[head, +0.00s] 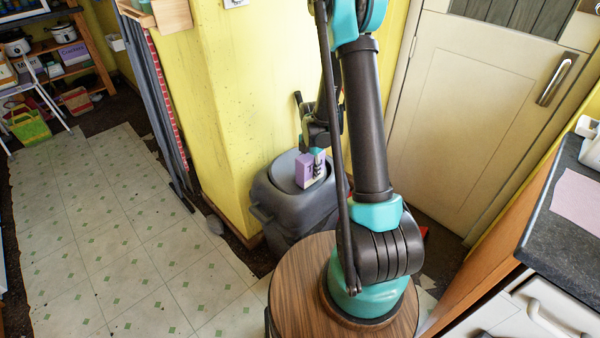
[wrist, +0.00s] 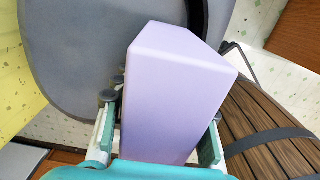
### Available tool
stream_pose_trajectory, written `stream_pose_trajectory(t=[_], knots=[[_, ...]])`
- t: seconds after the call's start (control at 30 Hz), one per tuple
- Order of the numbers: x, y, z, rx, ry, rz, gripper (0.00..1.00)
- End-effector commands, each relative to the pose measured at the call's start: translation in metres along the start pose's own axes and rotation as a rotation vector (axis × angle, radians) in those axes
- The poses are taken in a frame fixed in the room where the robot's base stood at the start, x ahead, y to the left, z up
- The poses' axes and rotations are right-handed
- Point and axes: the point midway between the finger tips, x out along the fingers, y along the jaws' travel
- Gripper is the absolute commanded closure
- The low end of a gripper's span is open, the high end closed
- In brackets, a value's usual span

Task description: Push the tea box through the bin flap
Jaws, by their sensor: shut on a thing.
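The tea box (head: 304,172) is a small lilac carton. My gripper (head: 317,168) is shut on it and holds it over the lid of the grey bin. In the wrist view the tea box (wrist: 178,90) fills the middle, with a teal finger of my gripper (wrist: 160,125) on each side. The grey bin (head: 275,205) stands against the yellow wall, its round flap (head: 285,168) on top. In the wrist view the grey lid (wrist: 75,60) lies behind the box. I cannot tell whether the box touches the flap.
A cream door (head: 480,110) stands behind my arm. A dark counter (head: 565,230) with a pink sheet (head: 577,200) is at the right. Shelves (head: 62,50) and a green basket (head: 28,125) are at the far left. The tiled floor (head: 110,220) at the left is clear.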

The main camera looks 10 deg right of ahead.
Motion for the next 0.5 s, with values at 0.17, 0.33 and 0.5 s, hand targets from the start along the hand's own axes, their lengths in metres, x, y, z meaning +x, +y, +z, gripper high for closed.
stream_pose_trajectory(t=[0.17, 0.33, 0.5], knots=[[0.0003, -0.0001, 0.0, 0.0, 0.0, 0.0, 0.93], [0.0003, -0.0001, -0.0001, 0.0, 0.0, 0.0, 0.44], [0.0002, -0.0001, -0.0001, 0.0, 0.0, 0.0, 0.33]])
